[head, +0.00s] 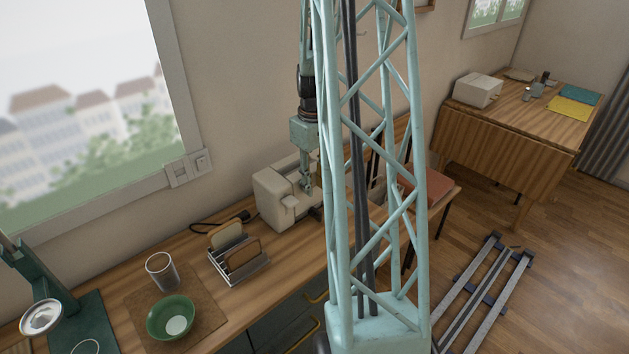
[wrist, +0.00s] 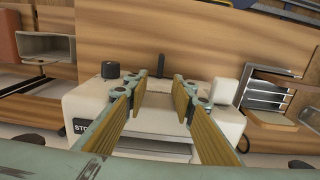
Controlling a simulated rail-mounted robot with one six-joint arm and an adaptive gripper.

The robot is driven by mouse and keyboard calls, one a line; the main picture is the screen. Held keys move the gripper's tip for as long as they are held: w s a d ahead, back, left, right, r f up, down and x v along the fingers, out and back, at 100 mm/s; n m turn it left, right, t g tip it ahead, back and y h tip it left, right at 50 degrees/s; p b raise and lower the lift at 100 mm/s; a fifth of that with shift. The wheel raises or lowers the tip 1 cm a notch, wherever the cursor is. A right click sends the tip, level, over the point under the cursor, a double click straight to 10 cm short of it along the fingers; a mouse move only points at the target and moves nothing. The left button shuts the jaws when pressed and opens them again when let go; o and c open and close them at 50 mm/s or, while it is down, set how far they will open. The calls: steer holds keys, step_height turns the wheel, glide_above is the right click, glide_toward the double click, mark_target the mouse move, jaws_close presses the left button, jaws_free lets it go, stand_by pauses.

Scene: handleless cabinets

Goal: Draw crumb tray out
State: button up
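A cream toaster-like appliance (head: 277,205) stands on the wooden counter against the wall in the head view. In the wrist view its cream body (wrist: 158,121) lies under and beyond my fingers, with a dark knob, a dark lever and a partly covered dark label. A pale strip edged by dark lines shows low on its face; I cannot tell whether this is the crumb tray. My gripper (wrist: 160,112) is open and empty, its wood-coloured pads apart over the appliance. In the head view my gripper (head: 307,184) is close beside the appliance; contact cannot be told.
A toast rack (head: 240,260) with bread slices stands left of the appliance. A glass (head: 161,271) and green bowl (head: 171,318) are further left. A dark cable (head: 220,222) runs behind the rack. My lattice column hides part of the counter to the right.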

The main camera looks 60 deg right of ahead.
mark_target(315, 209)
steer(key=shift+f+b, duration=0.95)
steer(key=shift+f, duration=4.8)
steer(key=shift+c, duration=0.2)
jaws_close()
